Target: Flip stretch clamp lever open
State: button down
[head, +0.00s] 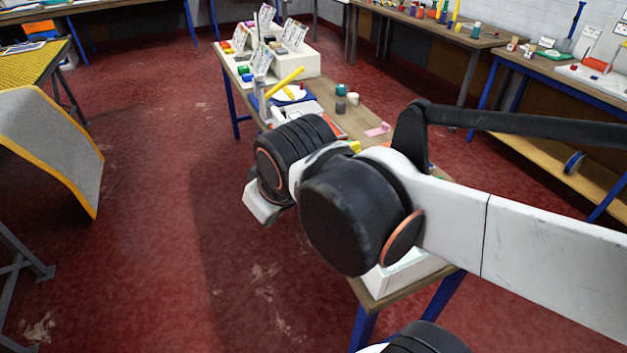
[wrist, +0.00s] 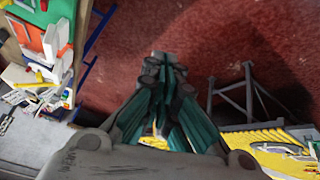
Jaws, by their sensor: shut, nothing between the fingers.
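I cannot make out a stretch clamp or its lever for certain in either view. In the head view, a grey rug with an orange edge (head: 52,135) hangs off a stand at the left. A yellow bar (head: 285,82) slants over the workbench, and I cannot tell what it belongs to. My gripper (wrist: 166,62) shows in the wrist view with its teal and dark fingers together and empty, over the bare red floor. In the head view my arm hides part of the workbench, and the fingers do not show.
The narrow workbench (head: 228,56) holds boxes, cards and small tools, with my arm beside and over it. A yellow-topped table (head: 28,66) stands at far left. More benches with bottles line the back right. The red floor (head: 150,170) between is clear.

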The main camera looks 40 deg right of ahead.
jog(key=w+d+f+n+g+h, duration=0.2)
jog(key=w+d+n+g+h, duration=0.2)
jog(key=w+d+n, duration=0.6)
jog(key=w+d+f+n+g+h+p, duration=0.1)
jog(key=w+d+f+n+g+h, duration=0.2)
jog(key=w+f, duration=0.6)
jog(key=shift+w+d+f+n+g+p, duration=0.3)
jog(key=shift+d+f+g, duration=0.45)
jog(key=shift+d, duration=0.5)
